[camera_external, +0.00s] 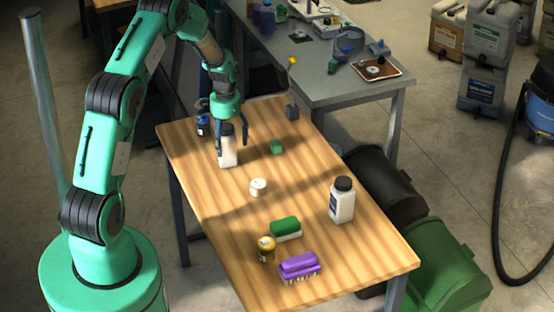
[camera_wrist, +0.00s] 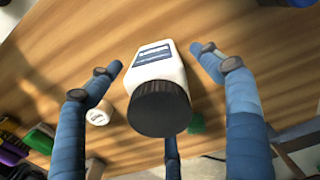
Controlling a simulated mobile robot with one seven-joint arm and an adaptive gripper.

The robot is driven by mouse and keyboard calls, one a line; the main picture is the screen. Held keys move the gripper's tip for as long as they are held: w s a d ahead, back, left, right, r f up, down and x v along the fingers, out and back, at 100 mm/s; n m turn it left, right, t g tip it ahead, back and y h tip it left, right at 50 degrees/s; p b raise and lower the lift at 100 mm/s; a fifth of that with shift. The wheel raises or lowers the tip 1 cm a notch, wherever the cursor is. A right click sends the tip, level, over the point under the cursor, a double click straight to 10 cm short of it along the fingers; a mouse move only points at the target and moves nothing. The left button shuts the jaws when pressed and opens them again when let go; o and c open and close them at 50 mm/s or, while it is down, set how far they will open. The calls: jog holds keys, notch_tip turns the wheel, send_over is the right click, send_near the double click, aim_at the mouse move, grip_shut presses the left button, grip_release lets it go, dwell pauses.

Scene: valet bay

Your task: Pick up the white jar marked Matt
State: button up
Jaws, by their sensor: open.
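A white jar (camera_external: 228,158) with a black lid stands upright at the far left part of the wooden table, at my gripper. In the wrist view this jar (camera_wrist: 170,72) lies between my fingers, with a blue and white label whose print I cannot read surely. My gripper (camera_external: 232,143) is open around the jar; in the wrist view its blue fingers (camera_wrist: 158,64) stand apart on either side, with a gap to the jar. A second white jar (camera_external: 342,205) with a black lid and dark label stands at the table's right side; its label is unreadable.
The wooden table (camera_external: 190,165) also holds a small blue jar (camera_external: 203,126) close to my gripper, a green block (camera_external: 277,147), a white roll (camera_external: 258,187), a green brush (camera_external: 285,226), a yellow-lidded tin (camera_external: 266,249) and a purple brush (camera_external: 300,264). A grey bench (camera_external: 345,92) stands behind.

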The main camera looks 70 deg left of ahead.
aim_at(227, 126)
grip_shut()
jog(key=shift+r, duration=0.1)
jog(key=shift+r, duration=0.75)
notch_tip(227, 126, up, 2)
jog(key=shift+r+p, duration=0.1)
jog(key=shift+p, duration=0.3)
jog(key=s+d+r+p, duration=0.1)
jog(key=s+d, duration=1)
jog(key=shift+s, duration=0.2)
jog(key=shift+d+r, duration=0.1)
